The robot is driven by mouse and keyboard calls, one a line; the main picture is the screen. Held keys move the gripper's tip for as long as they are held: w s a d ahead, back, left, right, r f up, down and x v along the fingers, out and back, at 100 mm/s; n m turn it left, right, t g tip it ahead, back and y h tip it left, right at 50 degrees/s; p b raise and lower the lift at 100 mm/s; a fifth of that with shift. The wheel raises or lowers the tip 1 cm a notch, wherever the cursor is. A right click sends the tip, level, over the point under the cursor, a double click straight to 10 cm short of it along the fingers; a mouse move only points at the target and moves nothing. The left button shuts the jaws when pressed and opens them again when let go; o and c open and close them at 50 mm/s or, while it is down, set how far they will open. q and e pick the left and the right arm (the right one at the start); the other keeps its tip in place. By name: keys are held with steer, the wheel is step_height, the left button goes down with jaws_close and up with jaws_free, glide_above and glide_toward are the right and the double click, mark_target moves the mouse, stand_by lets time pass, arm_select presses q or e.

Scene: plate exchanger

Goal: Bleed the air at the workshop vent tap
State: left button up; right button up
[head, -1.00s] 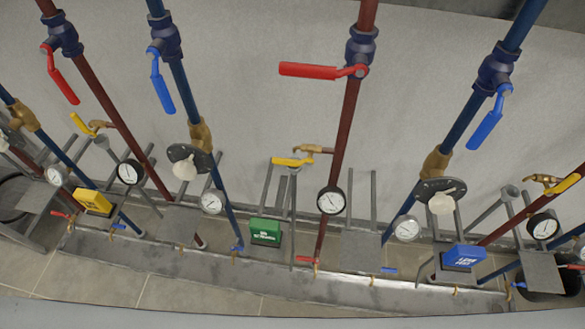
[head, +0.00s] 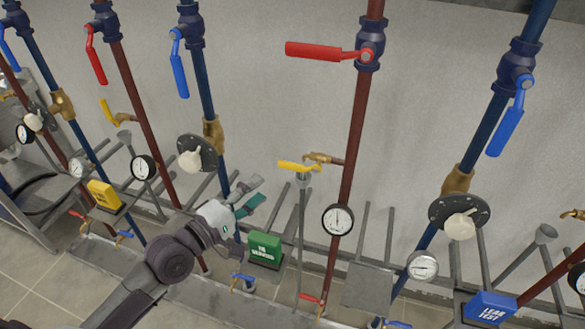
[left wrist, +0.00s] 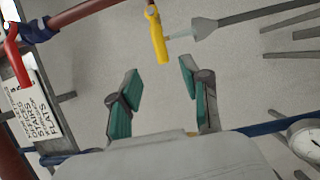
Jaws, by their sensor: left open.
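The middle vent tap has a yellow lever (head: 298,166) on a brass body (head: 318,158), off the red pipe, above a grey funnel pipe. Other yellow-levered taps stand at left (head: 110,112) and at the right edge. I cannot read which one is the workshop's. My left gripper (head: 253,193) is open and empty, left of and below the middle tap, above the green block. In the left wrist view, its green-padded fingers (left wrist: 160,80) are spread, with a yellow lever (left wrist: 157,35) and grey funnel (left wrist: 203,28) beyond them, apart. My right gripper is not in view.
A green tag block (head: 264,250) stands just below my gripper. A dial gauge (head: 338,219) is on the red pipe. A red valve lever (head: 313,51) points left above. Round black flanges with white knobs (head: 190,160) and thin grey uprights crowd the row. A sign (left wrist: 40,108) shows in the left wrist view.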

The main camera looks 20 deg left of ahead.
mark_target(287, 168)
arm_select(q)
steer(key=x, duration=1.1)
steer(key=shift+w+d+p, duration=0.15)
steer(key=shift+p, duration=0.25)
jaws_close()
